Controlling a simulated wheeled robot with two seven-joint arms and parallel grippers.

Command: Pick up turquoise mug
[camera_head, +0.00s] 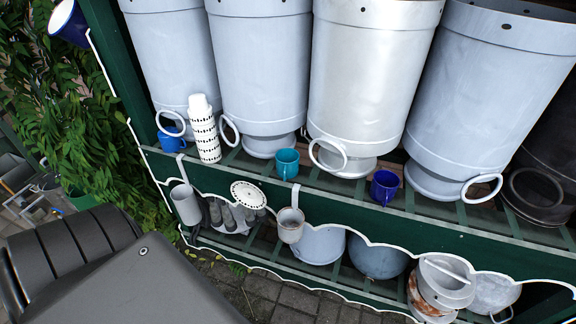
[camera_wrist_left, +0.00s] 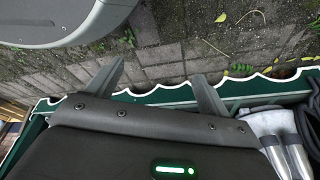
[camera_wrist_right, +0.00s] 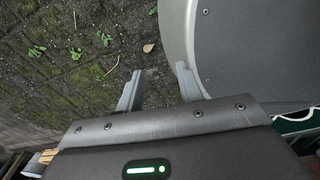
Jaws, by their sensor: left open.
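The turquoise mug (camera_head: 287,163) stands upright on the upper green shelf in the head view, in front of and between two large grey churns. My left gripper (camera_wrist_left: 160,72) is open and empty in the left wrist view, over paving and the shelf's scalloped edge. My right gripper (camera_wrist_right: 158,72) has its fingers apart, with nothing between them, in the right wrist view, above mossy paving. Neither gripper shows in the head view, and the mug shows in neither wrist view, so their distance from it cannot be told.
A blue mug (camera_head: 172,141) and a white patterned stack (camera_head: 205,135) stand left of the turquoise mug. A dark blue mug (camera_head: 385,187) stands to its right. Large churns (camera_head: 370,75) line the shelf behind. A hanging ladle (camera_head: 291,226) and several pots fill the space below.

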